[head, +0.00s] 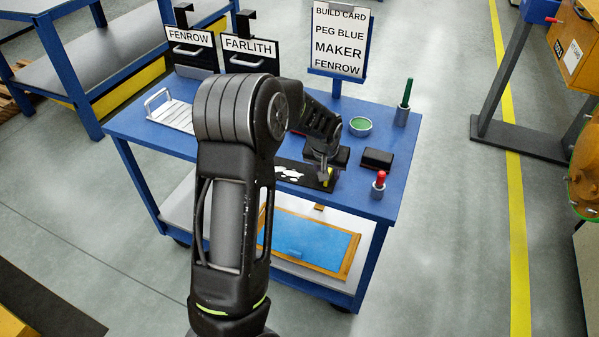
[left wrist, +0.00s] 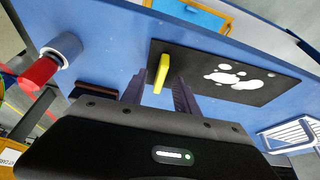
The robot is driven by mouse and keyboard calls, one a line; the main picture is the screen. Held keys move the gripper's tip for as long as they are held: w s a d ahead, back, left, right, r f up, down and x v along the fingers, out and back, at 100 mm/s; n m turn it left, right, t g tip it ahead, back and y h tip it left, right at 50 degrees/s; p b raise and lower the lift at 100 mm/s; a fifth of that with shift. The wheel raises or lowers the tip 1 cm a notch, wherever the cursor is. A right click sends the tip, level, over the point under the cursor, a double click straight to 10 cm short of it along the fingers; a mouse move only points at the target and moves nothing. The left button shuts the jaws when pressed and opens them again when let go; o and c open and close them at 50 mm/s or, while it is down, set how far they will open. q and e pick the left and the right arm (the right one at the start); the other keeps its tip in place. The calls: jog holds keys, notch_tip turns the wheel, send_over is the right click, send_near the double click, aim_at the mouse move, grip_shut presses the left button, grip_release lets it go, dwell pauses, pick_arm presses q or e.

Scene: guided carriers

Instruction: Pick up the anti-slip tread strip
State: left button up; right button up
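The anti-slip tread strip appears to be the flat black strip (head: 312,185) on the blue cart top, with white blotches and a yellow piece (head: 330,177) at one end. In the left wrist view the black strip (left wrist: 190,52) lies flat, with the yellow piece (left wrist: 163,70) at its near end. My left gripper (head: 323,174) is over that end. Its fingers (left wrist: 159,79) are apart on either side of the yellow piece, with gaps showing; contact is not clear. My left arm hides part of the strip in the head view. My right gripper is out of view.
A red peg (head: 379,180), black block (head: 377,159), green bowl (head: 360,126) and green peg (head: 404,98) stand right of the gripper. A white wire rack (head: 172,114) is at the left. Signs and a build card (head: 339,42) stand behind. A blue panel (head: 306,241) lies below.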

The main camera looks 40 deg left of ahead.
pick_arm(q)
jog(key=shift+c, duration=0.3)
grip_shut()
dwell(0.4)
